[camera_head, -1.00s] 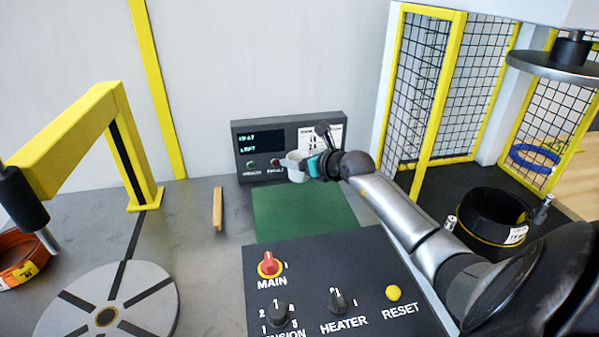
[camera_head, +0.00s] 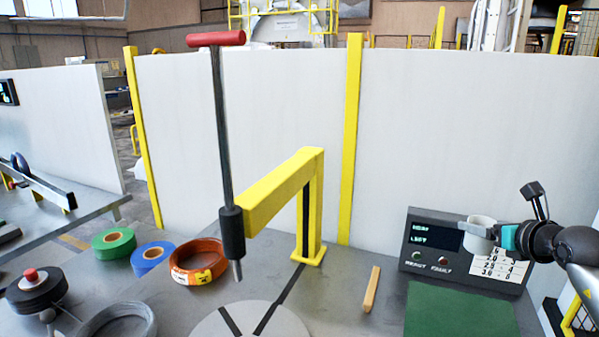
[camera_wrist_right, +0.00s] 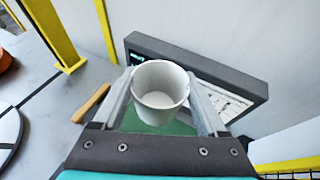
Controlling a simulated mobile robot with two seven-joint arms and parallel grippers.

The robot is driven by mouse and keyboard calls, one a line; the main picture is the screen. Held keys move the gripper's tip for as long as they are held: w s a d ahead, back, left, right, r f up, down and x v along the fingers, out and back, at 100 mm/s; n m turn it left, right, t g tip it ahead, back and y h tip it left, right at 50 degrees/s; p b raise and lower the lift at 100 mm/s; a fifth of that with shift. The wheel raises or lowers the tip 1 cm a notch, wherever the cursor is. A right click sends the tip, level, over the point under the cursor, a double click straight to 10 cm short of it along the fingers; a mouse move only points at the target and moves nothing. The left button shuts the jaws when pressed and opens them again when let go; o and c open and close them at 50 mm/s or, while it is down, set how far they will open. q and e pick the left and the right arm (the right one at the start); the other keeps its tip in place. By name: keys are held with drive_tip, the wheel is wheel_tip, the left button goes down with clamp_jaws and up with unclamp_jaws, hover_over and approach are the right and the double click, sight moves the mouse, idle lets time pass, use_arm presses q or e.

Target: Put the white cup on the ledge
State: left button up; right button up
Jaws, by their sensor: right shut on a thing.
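The white cup (camera_head: 480,233) is upright in my right gripper (camera_head: 492,236), in front of the dark display box (camera_head: 418,238) at the right of the head view. In the right wrist view the cup (camera_wrist_right: 158,88) sits between the two fingers of my right gripper (camera_wrist_right: 160,100), and its open top shows it empty. The cup appears held above the green mat (camera_head: 460,312). I cannot tell which surface is the ledge. My left gripper is not in view.
A wooden stick (camera_head: 371,289) lies left of the green mat. A yellow arm post (camera_head: 314,205) stands left of that, by a round grey turntable (camera_head: 245,322). Orange (camera_head: 198,262), blue (camera_head: 152,256) and green (camera_head: 113,242) coils lie further left. A white wall panel (camera_head: 430,130) stands behind.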

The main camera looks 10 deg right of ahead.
drive_tip(key=s+a+f+n+g+y, duration=0.1)
drive_tip(key=s+a+n+y, duration=0.3)
drive_tip(key=a, duration=0.5)
drive_tip(key=s+a+f+n+g+y, duration=0.1)
drive_tip(key=s+a+n+g+y, duration=0.2)
drive_tip(key=s+a, duration=0.4)
drive_tip(key=s+a+f+n+g+y, duration=0.1)
drive_tip(key=s+a+n+y, duration=0.3)
drive_tip(key=a, duration=0.8)
drive_tip(key=shift+s+a+n+g+y, duration=0.4)
drive_tip(key=shift+s+y, duration=0.1)
drive_tip(key=shift+s, duration=0.45)
